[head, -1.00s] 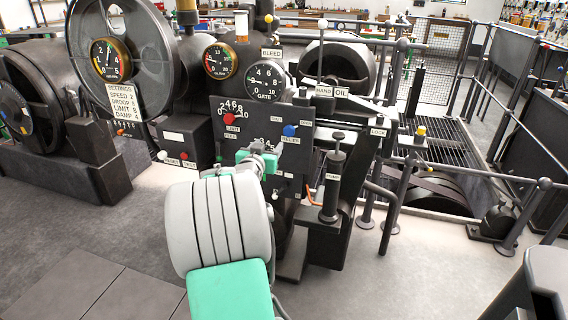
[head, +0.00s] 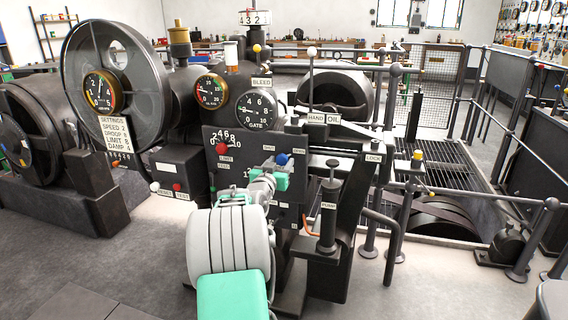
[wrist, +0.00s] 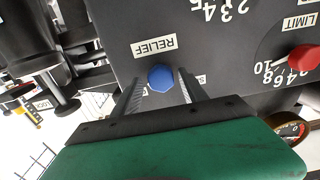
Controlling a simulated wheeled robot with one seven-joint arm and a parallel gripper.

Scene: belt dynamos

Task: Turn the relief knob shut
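The relief knob is a blue faceted knob (wrist: 160,78) on a dark panel, beside a white RELIEF label (wrist: 154,46). In the head view the blue knob (head: 282,159) shows just above my gripper (head: 276,178). In the wrist view my gripper (wrist: 160,80) is open, with one finger on each side of the knob and gaps showing to both. I cannot tell how far the fingertips reach along the knob. The fingers are mostly hidden in the head view.
The red LIMIT knob (head: 222,149) with its number scale is on the same panel, left of the blue knob. The black pump cylinder (head: 329,215) stands close at the right. The GATE gauge (head: 257,110) is above. Open floor lies at lower left.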

